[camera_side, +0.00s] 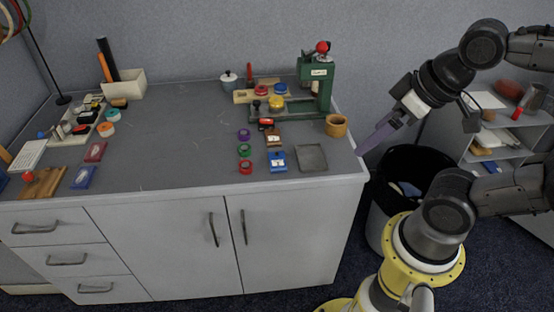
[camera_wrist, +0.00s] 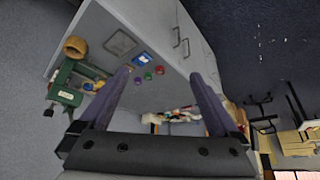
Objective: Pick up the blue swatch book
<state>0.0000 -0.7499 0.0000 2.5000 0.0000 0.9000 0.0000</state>
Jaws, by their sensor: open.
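A small blue block-like item with a white patch (camera_side: 277,161) lies near the table's front edge, left of a grey square tray (camera_side: 312,157). It also shows in the wrist view (camera_wrist: 143,58), beyond the left finger. A second blue item, a flat one with a pale mark (camera_side: 83,177), lies at the table's left front. I cannot tell from its look which is the swatch book. My gripper (camera_side: 362,152) is at the table's right edge, apart from both blue items. In the wrist view my gripper (camera_wrist: 160,75) has its fingers wide apart with nothing held.
Red, green and purple rolls (camera_side: 245,151) sit left of the nearer blue item, a brown item (camera_side: 273,138) behind it. A wooden cup (camera_side: 336,126) and green press (camera_side: 316,85) stand behind the tray. A black bin (camera_side: 408,178) is right of the table. The table's middle is clear.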

